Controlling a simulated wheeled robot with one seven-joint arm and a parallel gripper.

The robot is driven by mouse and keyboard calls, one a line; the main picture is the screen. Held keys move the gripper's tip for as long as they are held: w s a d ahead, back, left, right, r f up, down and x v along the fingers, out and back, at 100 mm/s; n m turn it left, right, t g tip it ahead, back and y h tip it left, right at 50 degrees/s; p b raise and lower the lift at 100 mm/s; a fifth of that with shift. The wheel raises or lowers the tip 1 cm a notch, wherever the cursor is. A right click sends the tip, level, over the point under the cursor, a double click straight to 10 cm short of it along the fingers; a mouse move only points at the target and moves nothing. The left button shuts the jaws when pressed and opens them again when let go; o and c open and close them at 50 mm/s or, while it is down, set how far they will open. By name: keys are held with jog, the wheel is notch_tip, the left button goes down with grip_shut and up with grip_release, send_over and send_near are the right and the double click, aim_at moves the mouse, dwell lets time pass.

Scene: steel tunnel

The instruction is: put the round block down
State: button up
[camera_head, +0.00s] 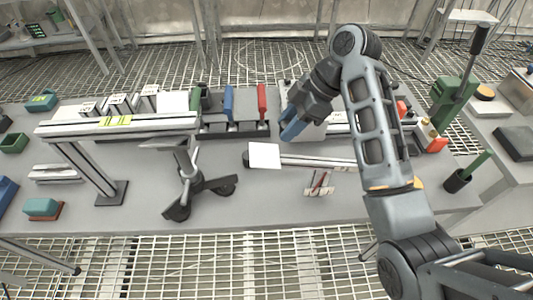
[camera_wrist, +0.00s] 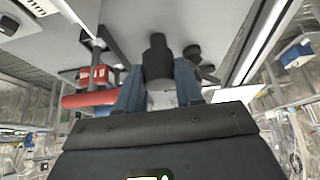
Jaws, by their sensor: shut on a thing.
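My gripper (camera_head: 293,128) is over the back middle of the grey table, beside the rack with coloured handles, its blue fingers pointing down and left. In the wrist view my gripper (camera_wrist: 159,82) is shut on a dark round block (camera_wrist: 158,58), which sits between the two blue fingers. In the head view I cannot make out the block; the fingers seem to hide it. Whether the block touches anything below it cannot be told.
A dark rack with a blue handle (camera_head: 228,102) and a red handle (camera_head: 262,101) stands just left of my gripper. A white square plate (camera_head: 264,155) lies in front, by a metal rail (camera_head: 316,161). A raised beam (camera_head: 118,127) spans the left.

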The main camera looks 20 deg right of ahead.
jog(key=shift+w+a+f, duration=0.1)
jog(key=shift+w+f, duration=0.15)
jog(key=shift+f, duration=0.3)
jog(key=shift+f+p, duration=0.45)
jog(key=shift+f, duration=4.35)
jog(key=shift+f, duration=0.1)
jog(key=o, duration=1.1)
jog(key=shift+v, duration=6.1)
jog(key=shift+w+a, duration=0.1)
